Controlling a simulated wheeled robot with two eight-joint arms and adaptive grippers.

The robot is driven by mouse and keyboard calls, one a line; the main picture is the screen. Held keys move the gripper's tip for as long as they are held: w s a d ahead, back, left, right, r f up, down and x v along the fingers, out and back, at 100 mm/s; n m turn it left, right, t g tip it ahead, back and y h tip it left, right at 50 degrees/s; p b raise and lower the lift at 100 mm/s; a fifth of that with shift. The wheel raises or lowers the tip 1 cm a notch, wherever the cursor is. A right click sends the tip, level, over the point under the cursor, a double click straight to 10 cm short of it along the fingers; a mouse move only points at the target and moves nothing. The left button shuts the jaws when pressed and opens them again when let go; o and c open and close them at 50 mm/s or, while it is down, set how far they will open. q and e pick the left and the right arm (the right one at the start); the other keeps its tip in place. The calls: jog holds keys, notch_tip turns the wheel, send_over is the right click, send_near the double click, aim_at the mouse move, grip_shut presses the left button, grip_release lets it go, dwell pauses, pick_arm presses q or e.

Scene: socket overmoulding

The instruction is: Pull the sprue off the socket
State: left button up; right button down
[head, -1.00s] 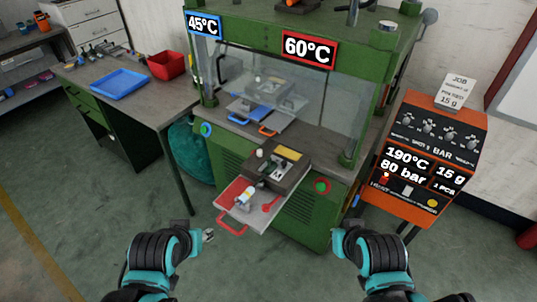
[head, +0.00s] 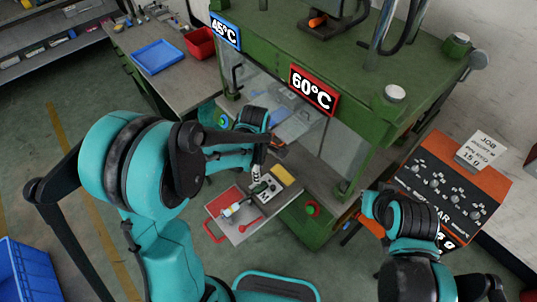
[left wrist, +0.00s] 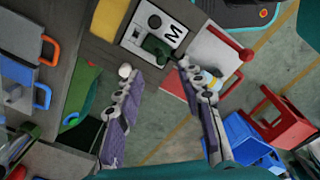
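A dark green part, apparently the socket (left wrist: 155,47), lies in a pale mould plate marked M; the plate (head: 266,189) also shows in the head view.
The green press (head: 350,75) stands behind, the orange control box (head: 462,190) at right. A blue tray (head: 158,56) and red bin (head: 201,43) are on the side bench.

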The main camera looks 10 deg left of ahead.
pick_arm(q)
notch_tip(320, 180, down, 8)
jog(key=shift+s+a+r+b, duration=0.1)
jog(key=shift+b, duration=0.95)
grip_shut()
jog(key=shift+s, duration=0.1)
jog(key=shift+r+p, duration=1.95)
jog(key=shift+r, duration=1.1)
